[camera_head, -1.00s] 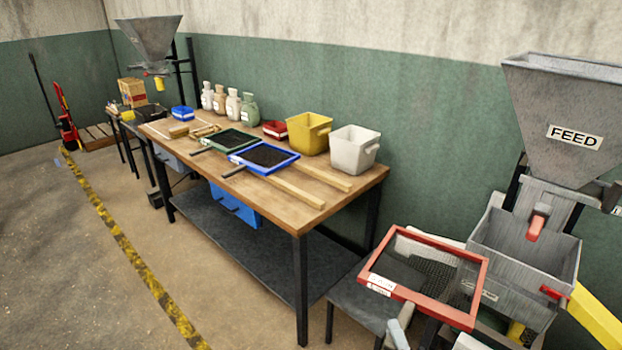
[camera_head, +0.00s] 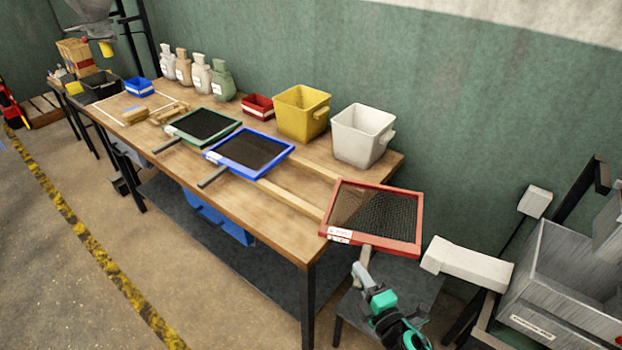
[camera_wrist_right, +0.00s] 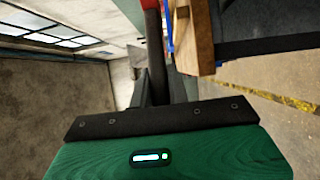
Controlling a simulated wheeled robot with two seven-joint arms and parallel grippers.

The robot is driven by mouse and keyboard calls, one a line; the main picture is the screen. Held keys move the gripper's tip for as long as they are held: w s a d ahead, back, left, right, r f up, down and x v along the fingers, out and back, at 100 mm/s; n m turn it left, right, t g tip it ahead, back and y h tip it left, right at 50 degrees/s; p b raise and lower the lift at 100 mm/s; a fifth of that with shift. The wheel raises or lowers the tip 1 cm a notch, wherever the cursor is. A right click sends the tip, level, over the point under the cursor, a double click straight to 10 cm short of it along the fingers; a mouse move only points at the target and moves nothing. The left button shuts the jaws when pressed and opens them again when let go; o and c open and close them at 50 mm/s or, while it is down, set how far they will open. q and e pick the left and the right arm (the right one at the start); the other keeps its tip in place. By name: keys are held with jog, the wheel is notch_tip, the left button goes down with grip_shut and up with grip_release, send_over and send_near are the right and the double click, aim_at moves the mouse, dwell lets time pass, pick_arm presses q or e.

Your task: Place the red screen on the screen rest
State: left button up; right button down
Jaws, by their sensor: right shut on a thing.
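The red screen (camera_head: 375,186) has a red frame, dark mesh and a white label. It is held at the right end of the table, nearly level, its left part overlapping the table corner in the picture. My right gripper (camera_head: 363,268) is shut on its handle, below the frame. In the right wrist view a dark rod (camera_wrist_right: 153,50), apparently the handle, runs up from the gripper. The screen rest appears as two pale wooden rails (camera_head: 290,199) along the table; the blue screen (camera_head: 248,152) and green screen (camera_head: 203,125) lie in line on them. My left gripper is out of view.
A white bin (camera_head: 362,135), yellow bin (camera_head: 301,111) and small red tray (camera_head: 257,106) stand behind the rails. The rails' right stretch is bare. A grey metal box (camera_head: 575,270) is at the far right. The table corner (camera_wrist_right: 195,40) is close in the wrist view.

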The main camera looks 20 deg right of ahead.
aim_at(326, 225)
jog(key=shift+w+d+f, duration=0.15)
jog(key=shift+w+f, duration=0.15)
jog(key=shift+w+f+y, duration=0.1)
jog(key=shift+w+y, duration=0.2)
jog(key=w+a+p, duration=0.1)
jog(key=w, duration=0.3)
jog(key=w+a+p, duration=0.1)
jog(key=w, duration=0.4)
jog(key=w+p, duration=0.1)
jog(key=w, duration=0.4)
jog(key=shift+a, duration=0.4)
jog(key=w, duration=0.2)
jog(key=shift+w+a, duration=0.25)
jog(key=shift+w, duration=0.1)
jog(key=shift+w+f, duration=0.15)
jog(key=shift+f, duration=0.7)
